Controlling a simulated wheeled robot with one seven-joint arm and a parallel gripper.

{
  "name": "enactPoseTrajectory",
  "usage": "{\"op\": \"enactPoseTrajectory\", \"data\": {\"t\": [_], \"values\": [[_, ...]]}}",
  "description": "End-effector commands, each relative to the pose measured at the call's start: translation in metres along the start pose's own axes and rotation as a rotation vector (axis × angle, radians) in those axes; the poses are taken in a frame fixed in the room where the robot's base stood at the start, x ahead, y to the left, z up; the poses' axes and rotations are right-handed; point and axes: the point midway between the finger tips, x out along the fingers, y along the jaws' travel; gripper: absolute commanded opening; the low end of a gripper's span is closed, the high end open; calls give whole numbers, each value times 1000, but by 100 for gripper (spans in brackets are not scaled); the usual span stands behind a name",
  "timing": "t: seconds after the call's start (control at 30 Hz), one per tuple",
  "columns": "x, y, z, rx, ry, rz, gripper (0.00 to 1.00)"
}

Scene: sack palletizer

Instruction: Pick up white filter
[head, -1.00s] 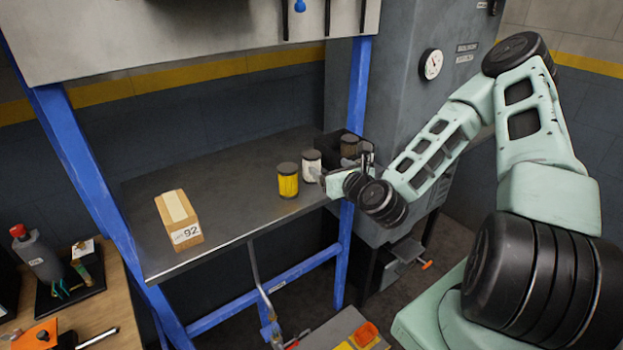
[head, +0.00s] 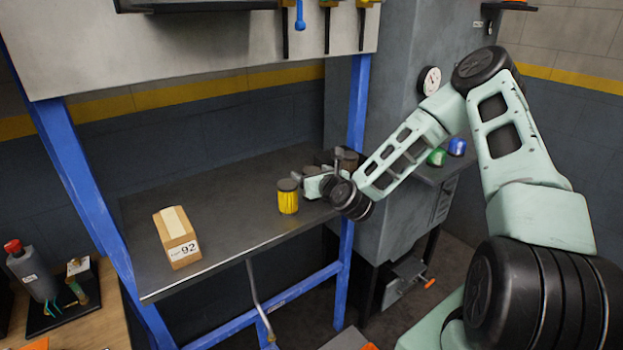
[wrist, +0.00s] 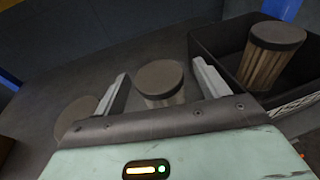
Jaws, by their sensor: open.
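The white filter (wrist: 163,98), a short cylinder with a dark round cap and pale pleated side, stands upright between the two fingers of my gripper (wrist: 161,80) in the wrist view. The fingers are open, with a visible gap on each side of the filter. In the head view my gripper (head: 314,183) is low over the bench's right end, and it hides the white filter. A yellow filter (head: 288,201) with a dark cap stands just left of my gripper; its cap also shows in the wrist view (wrist: 75,113).
A dark open bin (wrist: 214,45) holding a brownish pleated filter (wrist: 270,58) is right of my gripper. A cardboard box (head: 177,240) marked 92 sits at the left of the dark bench (head: 230,225). A blue post (head: 358,105) rises close behind the arm. The bench's middle is clear.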

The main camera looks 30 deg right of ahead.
Motion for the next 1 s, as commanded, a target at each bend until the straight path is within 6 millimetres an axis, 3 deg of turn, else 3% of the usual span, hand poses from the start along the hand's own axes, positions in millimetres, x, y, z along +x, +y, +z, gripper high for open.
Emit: {"op": "enactPoseTrajectory", "data": {"t": [0.3, 0.37, 0.5, 0.83, 1.0], "values": [[7, 0, -1, 0, 1, 1, 74], [7, 0, -1, 0, 1, 1, 60], [7, 0, -1, 0, 1, 1, 22], [7, 0, 1, -1, -1, 1, 22], [5, -1, 13, -1, -3, 0, 22]]}}
